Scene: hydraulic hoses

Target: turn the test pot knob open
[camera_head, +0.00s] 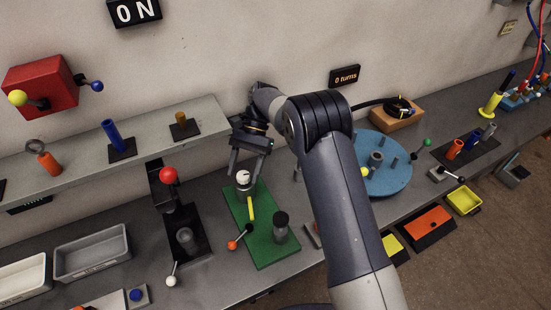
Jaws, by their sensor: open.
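A green board (268,246) lies on the grey bench below my gripper. On it stands a grey cylindrical pot (246,194) with a white ball knob (243,177) on top. A yellow bar (251,209) runs from the pot toward the front. A grey cylinder with a black cap (281,219) stands at the board's right. No label shows which part is the test pot. My gripper (245,173) points down with its fingers apart, one on each side of the white knob in this view. Whether they touch it cannot be told.
A lever with an orange ball (233,245) sits at the board's left edge. A black stand with a red ball (169,175) is left of the board. A blue disc (384,170) with pegs is right of my arm. A raised shelf (75,152) runs behind on the left.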

